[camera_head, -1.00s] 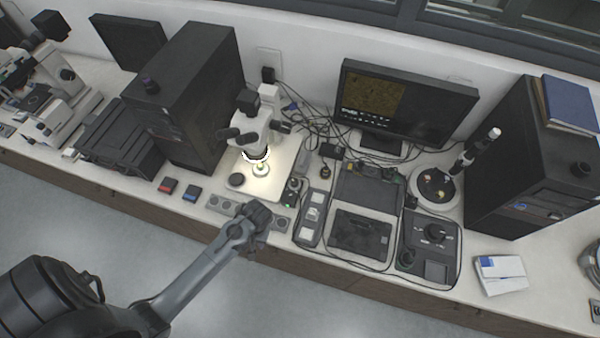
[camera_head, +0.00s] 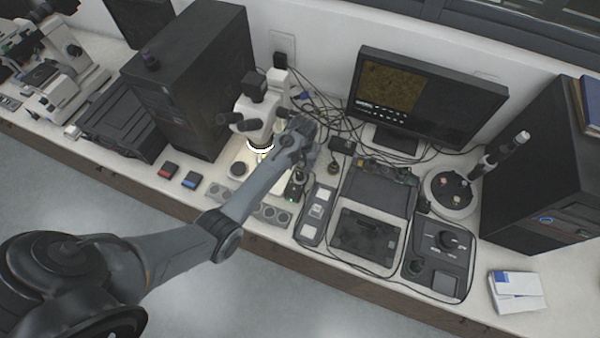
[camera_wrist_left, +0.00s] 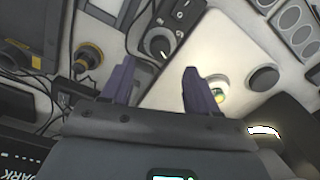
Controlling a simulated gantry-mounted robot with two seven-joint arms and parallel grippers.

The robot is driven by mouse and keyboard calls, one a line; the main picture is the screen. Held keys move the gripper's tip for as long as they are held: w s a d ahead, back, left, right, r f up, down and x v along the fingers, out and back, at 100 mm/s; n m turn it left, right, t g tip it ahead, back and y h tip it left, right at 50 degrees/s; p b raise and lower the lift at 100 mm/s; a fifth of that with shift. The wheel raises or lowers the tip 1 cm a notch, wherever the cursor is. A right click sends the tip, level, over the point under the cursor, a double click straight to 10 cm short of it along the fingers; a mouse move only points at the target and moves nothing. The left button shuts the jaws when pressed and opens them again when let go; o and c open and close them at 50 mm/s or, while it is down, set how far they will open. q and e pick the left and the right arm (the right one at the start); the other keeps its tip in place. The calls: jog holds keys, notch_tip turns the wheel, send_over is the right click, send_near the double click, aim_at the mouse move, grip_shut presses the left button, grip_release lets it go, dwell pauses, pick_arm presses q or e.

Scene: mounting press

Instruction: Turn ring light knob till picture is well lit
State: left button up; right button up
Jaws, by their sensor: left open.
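The ring light knob (camera_wrist_left: 160,42) is a dark dial with a white pointer line on a small black control box (camera_head: 294,190); a green light shows on the box in the head view. My left gripper (camera_head: 306,140) is above the bench just right of the microscope, its fingertips hard to make out there. In the left wrist view the left gripper (camera_wrist_left: 160,84) is open, with the knob beyond and roughly between its fingertips, apart from them. The ring light (camera_head: 260,148) glows white under the microscope (camera_head: 254,122). The monitor picture (camera_head: 388,88) is a dim brown. My right gripper is not in view.
Cables lie behind the control box. A grey strip with round wells (camera_wrist_left: 296,28) and a black disc (camera_wrist_left: 263,78) are close by. A power strip (camera_head: 316,212) and a black tablet (camera_head: 366,240) stand to the right. A black tower (camera_head: 190,80) stands left of the microscope.

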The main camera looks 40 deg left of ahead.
aim_at(300, 174)
pick_arm(q)
notch_tip(300, 174, down, 7)
jog(key=shift+a+r+b, duration=0.1)
jog(key=shift+b, duration=0.2)
jog(key=shift+c, duration=0.4)
jog(key=c, duration=1)
